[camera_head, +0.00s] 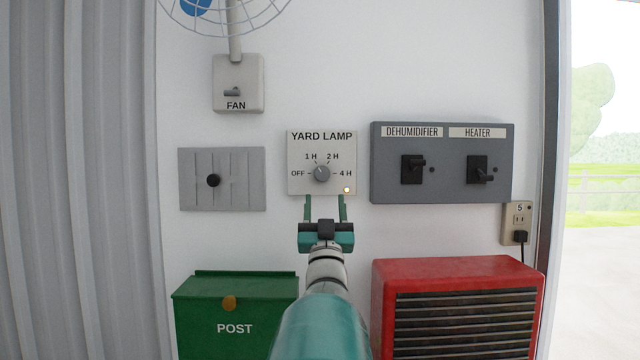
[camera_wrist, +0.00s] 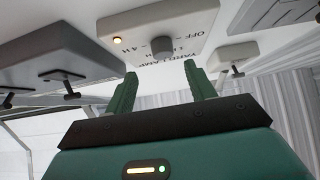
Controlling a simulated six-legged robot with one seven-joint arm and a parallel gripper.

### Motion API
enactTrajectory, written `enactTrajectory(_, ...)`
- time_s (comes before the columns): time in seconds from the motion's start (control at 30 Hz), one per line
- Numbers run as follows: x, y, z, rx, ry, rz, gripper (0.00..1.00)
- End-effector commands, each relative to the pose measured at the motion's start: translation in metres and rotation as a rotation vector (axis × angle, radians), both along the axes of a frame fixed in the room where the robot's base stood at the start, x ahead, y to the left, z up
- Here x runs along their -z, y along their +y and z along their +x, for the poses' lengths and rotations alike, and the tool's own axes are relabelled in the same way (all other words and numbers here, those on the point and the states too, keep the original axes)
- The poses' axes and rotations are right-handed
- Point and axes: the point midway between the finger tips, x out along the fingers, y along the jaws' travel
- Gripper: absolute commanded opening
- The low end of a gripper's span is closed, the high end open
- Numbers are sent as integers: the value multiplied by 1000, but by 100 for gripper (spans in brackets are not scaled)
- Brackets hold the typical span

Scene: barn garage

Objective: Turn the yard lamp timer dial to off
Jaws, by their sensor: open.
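The yard lamp timer dial (camera_head: 321,174) is a round grey knob on a white panel (camera_head: 295,182) labelled YARD LAMP. OFF is printed at its left, 1 H and 2 H above, and 4 H at its right. A small pale mark on the knob seems to point up and left, towards 1 H, not at OFF. An amber light (camera_head: 347,190) glows at the panel's lower right. My gripper (camera_head: 325,203) is open and empty, fingers pointing up, just below the dial in the head view. The wrist view shows the panel (camera_wrist: 150,20) upside down beyond my fingertips (camera_wrist: 160,82).
A fan switch (camera_head: 238,84) is above left, and a grey slider plate (camera_head: 240,185) is left. A grey box (camera_head: 440,185) with dehumidifier and heater switches is right. A green post box (camera_head: 235,305) and a red heater (camera_head: 455,280) stand below, either side of my arm.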

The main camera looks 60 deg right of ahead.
Motion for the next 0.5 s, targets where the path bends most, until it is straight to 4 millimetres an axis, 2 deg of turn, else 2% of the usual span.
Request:
enactTrajectory(0.23,-32,-30,19,-3,0,0,55)
enactTrajectory(0.5,-47,-43,29,-6,0,1,55)
